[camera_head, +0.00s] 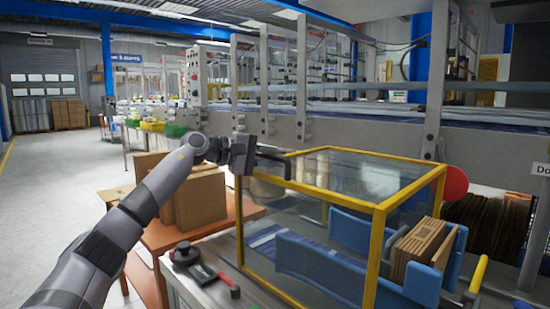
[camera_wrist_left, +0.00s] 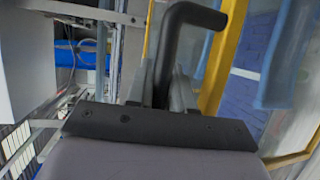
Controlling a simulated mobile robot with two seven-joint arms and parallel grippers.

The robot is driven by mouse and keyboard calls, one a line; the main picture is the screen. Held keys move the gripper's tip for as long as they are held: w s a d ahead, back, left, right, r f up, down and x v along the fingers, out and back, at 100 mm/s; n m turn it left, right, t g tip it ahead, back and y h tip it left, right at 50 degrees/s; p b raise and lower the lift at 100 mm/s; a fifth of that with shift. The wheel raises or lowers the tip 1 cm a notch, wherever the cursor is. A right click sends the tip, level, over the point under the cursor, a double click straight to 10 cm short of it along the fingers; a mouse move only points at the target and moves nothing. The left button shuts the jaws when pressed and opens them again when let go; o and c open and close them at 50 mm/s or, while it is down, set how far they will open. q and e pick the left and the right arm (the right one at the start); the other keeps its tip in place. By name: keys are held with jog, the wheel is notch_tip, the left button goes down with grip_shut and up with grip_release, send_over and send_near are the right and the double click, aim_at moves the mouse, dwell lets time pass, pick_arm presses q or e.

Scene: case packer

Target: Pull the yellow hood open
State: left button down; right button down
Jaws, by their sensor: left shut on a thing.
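The yellow hood (camera_head: 412,188) is a yellow-framed box with clear panels, standing over the case packer's blue guides. Its top looks level in the head view. A black handle (camera_head: 272,164) sits at its left side, near the upper left corner. My left gripper (camera_head: 252,157) is at this handle and shut on it. In the left wrist view the black bent handle (camera_wrist_left: 188,18) rises from the gripper, with the yellow frame (camera_wrist_left: 222,60) right beside it. My right gripper is not in view.
Flat brown cartons (camera_head: 420,243) stand between blue guides (camera_head: 330,268) at the right. Brown boxes (camera_head: 201,197) rest on an orange table (camera_head: 160,236) to the left. A control box (camera_head: 186,254) with a knob sits at the machine's front left. Open floor lies far left.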

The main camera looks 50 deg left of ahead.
pick_arm(q)
jog(key=shift+a, duration=0.25)
jog(key=c, duration=1.1)
grip_release()
jog(key=shift+s+a, duration=0.1)
jog(key=shift+s, duration=0.1)
jog(key=b+v, duration=0.4)
jog(key=v, duration=0.2)
jog(key=shift+f, duration=0.15)
jog(key=shift+s+r+b, duration=0.25)
jog(key=shift+s+b, duration=0.05)
jog(key=shift+s, duration=0.05)
